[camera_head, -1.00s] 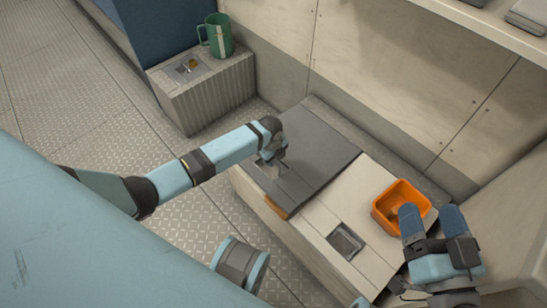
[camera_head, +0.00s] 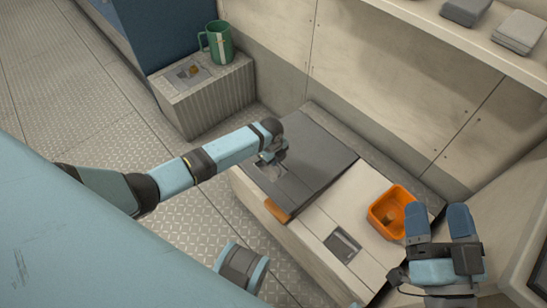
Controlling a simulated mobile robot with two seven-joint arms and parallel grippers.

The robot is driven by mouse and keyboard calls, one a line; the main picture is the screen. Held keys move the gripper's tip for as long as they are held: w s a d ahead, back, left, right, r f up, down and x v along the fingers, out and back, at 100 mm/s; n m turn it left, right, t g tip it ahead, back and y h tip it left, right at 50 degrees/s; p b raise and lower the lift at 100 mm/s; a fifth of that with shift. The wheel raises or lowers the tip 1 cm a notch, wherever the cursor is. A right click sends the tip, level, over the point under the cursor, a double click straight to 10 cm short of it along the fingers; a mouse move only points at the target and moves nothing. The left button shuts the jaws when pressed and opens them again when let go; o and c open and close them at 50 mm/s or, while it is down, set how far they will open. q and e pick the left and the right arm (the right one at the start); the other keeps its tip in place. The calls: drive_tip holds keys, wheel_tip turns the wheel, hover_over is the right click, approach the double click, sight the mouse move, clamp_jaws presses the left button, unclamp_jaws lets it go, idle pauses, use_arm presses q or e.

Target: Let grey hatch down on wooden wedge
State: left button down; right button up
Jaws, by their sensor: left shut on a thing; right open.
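The grey hatch (camera_head: 322,150) is a flat panel over the left part of the pale locker bench. The wooden wedge (camera_head: 278,211) is an orange-brown block showing at the hatch's near edge; most of it is hidden under the panel. The hatch looks close to the bench top, but I cannot tell whether it touches the wedge. My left gripper (camera_head: 270,159) is shut on the hatch at the recess near its left edge; its fingertips are partly hidden. My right gripper (camera_head: 439,222) is open and empty, at the right end of the bench beside the orange bin.
The orange bin (camera_head: 377,222) stands on the bench's right part, with something brownish inside. A square recess (camera_head: 343,245) is in the pale bench top. A green mug (camera_head: 219,44) stands on a ribbed box (camera_head: 205,100) at the back left. A shelf (camera_head: 470,45) runs along the upper right.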

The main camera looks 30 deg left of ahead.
use_arm(q)
drive_tip(key=c, duration=1.2)
unclamp_jaws()
drive_tip(key=shift+w, duration=0.1)
drive_tip(key=shift+r, duration=0.1)
drive_tip(key=shift+r+p, duration=0.3)
drive_tip(key=shift+r, duration=0.05)
wheel_tip(320, 180, up, 3)
drive_tip(key=shift+r+p, duration=0.15)
drive_tip(key=shift+p, duration=0.6)
wheel_tip(320, 180, up, 10)
drive_tip(key=s+p, duration=0.1)
drive_tip(key=p, duration=0.2)
drive_tip(key=shift+f, duration=0.2)
use_arm(e)
drive_tip(key=d+f+g+h, duration=0.3)
drive_tip(key=f, duration=0.4)
drive_tip(key=shift+s+d+f+g+h, duration=0.2)
drive_tip(key=shift+g+h, duration=0.1)
drive_tip(key=shift+h, duration=0.1)
use_arm(q)
drive_tip(key=shift+s+a, duration=0.1)
use_arm(e)
drive_tip(key=shift+a, duration=0.1)
